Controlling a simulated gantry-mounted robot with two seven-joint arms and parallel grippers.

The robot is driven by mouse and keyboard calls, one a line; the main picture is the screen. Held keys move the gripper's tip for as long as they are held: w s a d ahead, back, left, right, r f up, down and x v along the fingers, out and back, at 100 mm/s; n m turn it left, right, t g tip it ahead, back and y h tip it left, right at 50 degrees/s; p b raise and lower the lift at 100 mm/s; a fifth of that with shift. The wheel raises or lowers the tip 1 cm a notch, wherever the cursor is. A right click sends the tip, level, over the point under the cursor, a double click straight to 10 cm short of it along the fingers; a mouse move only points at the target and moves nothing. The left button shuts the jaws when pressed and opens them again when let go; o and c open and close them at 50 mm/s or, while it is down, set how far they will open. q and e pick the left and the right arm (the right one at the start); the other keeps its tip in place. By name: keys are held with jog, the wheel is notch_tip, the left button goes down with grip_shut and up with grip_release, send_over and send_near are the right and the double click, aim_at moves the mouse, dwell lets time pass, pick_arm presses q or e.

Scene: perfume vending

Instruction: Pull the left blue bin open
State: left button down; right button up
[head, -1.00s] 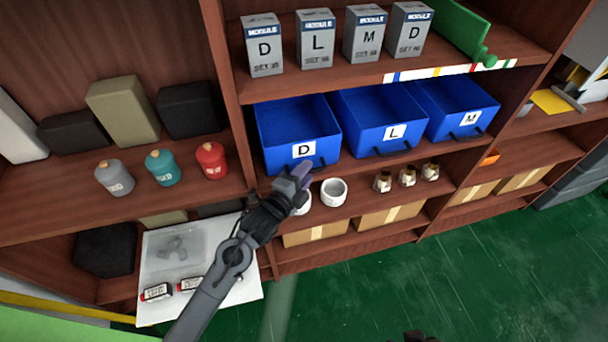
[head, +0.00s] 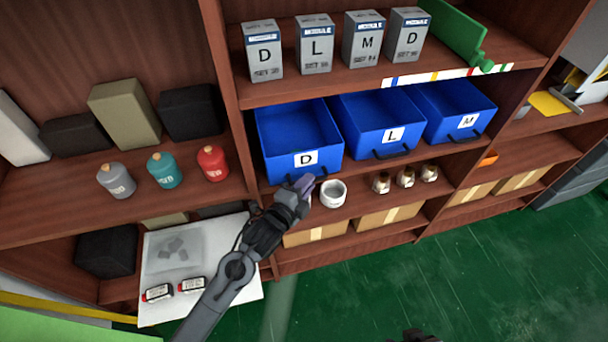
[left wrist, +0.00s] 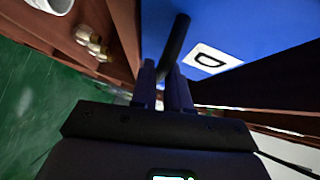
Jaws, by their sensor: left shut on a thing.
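The left blue bin (head: 268,143), labelled D, is on the middle shelf in the head view and juts out a little past the bins beside it. My left gripper (head: 303,186) is at its front, below the label. In the left wrist view the fingers (left wrist: 163,88) are shut on the bin's black handle (left wrist: 176,42), with the blue front (left wrist: 240,25) and D label (left wrist: 213,58) just beyond. The gripper hides the handle in the head view. A small dark piece at the bottom edge may be my right gripper (head: 421,337); too little shows.
The L bin (head: 350,125) and M bin (head: 428,112) stand to the right. White cups (head: 333,193) and small bottles (head: 406,177) stand on the shelf below, close to my gripper. A white tray (head: 245,285) is beneath my left arm. The green floor in front is clear.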

pick_arm(q)
jog(key=s+d+p, duration=0.2)
jog(key=s+p, duration=0.2)
jog(key=s, duration=0.4)
jog(key=s+d+p, duration=0.2)
jog(key=s+p, duration=0.2)
jog(key=s, duration=0.4)
jog(key=shift+s+d, duration=0.15)
jog(key=shift+d, duration=0.15)
jog(key=c, duration=1.2)
grip_release()
jog(key=shift+o, duration=0.2)
jog(key=p+v, duration=0.1)
jog(key=v, duration=0.9)
jog(key=shift+s+a+p, duration=0.2)
jog(key=shift+s+p, duration=0.15)
jog(key=shift+p, duration=0.05)
